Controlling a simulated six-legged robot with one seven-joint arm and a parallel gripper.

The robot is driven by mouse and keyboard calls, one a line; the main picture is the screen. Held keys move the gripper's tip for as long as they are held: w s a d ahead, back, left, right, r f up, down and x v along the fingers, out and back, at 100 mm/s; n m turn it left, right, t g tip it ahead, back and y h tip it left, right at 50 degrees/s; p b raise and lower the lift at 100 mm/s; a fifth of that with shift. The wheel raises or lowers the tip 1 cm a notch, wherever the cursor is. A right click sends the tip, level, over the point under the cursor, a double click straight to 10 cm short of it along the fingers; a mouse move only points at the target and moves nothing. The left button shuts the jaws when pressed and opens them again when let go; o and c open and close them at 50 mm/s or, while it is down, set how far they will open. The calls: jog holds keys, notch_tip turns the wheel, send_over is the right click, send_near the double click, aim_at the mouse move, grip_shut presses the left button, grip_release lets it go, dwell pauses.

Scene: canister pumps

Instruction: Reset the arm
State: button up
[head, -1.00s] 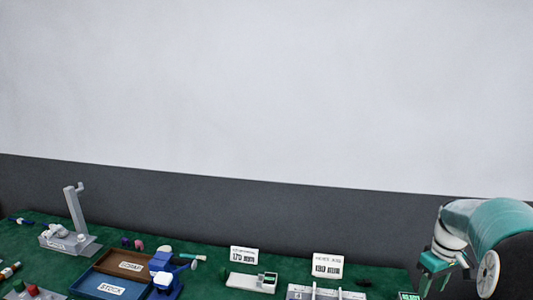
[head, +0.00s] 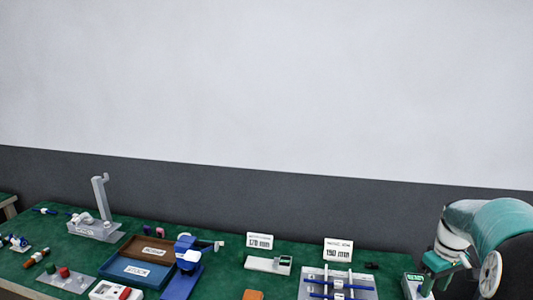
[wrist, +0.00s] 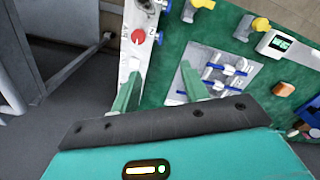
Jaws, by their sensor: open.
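My arm is at the right of the head view, bent downward over the table's right end. My gripper (head: 442,281) hangs at its end, partly cut by the picture's lower edge. In the wrist view my gripper (wrist: 160,88) shows two green fingers spread apart with nothing between them. Past the fingertips lie the green table top and a grey plate with blue rods (wrist: 215,72). The fingers look apart from the things on the table, though their height above it is hard to tell.
The green table (head: 225,270) holds a grey post stand (head: 95,229), a brown and blue tray (head: 118,268), a blue device (head: 184,270), a white gauge (head: 268,265), two label signs (head: 338,249) and a plate with blue rods (head: 312,284).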

jog(key=s+a+r+m+t+h, duration=0.1)
jog(key=s+a+r, duration=0.3)
jog(key=a, duration=0.5)
jog(key=s+a+r+t, duration=0.1)
jog(key=a+r, duration=0.5)
jog(key=a, duration=0.3)
jog(key=s+a+m+t, duration=0.1)
jog(key=s+a+t, duration=0.2)
jog(key=s+a, duration=0.9)
jog(key=shift+s+a+t+y, duration=0.3)
jog(key=shift+s+a+y, duration=0.1)
jog(key=shift+a, duration=0.55)
